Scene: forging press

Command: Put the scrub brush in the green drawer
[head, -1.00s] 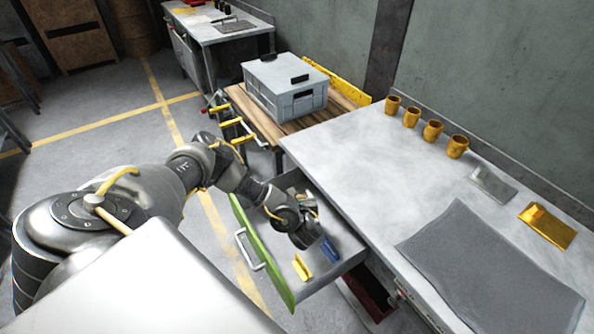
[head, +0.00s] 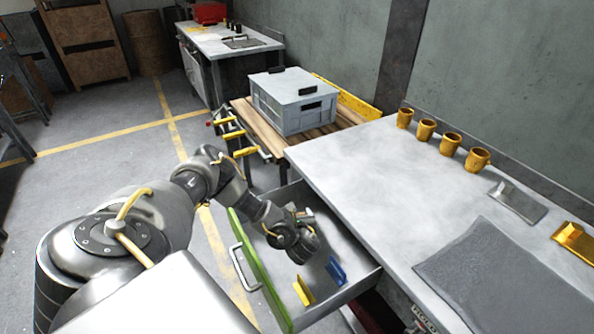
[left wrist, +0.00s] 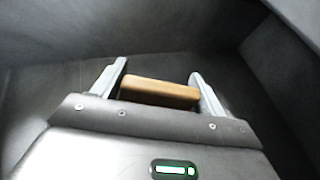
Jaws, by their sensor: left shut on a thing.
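The green drawer (head: 259,270) is pulled out from under the grey workbench, with its green front facing left and a pale handle on it. My left gripper (head: 304,250) reaches down into the drawer at its back half. In the left wrist view my left gripper is shut on the scrub brush (left wrist: 160,92), which shows as a wooden-coloured bar between the two fingers. Dark drawer walls surround it there. I cannot tell whether the brush touches the drawer floor. In the head view the hand and wrist mostly hide the brush. My right gripper is not in view.
A yellow piece (head: 303,291) and a blue piece (head: 337,270) stand in the drawer's near part. On the workbench (head: 365,170) are several orange mugs (head: 451,144) and a dark mat (head: 505,275). A grey crate (head: 293,100) sits on a wooden table behind.

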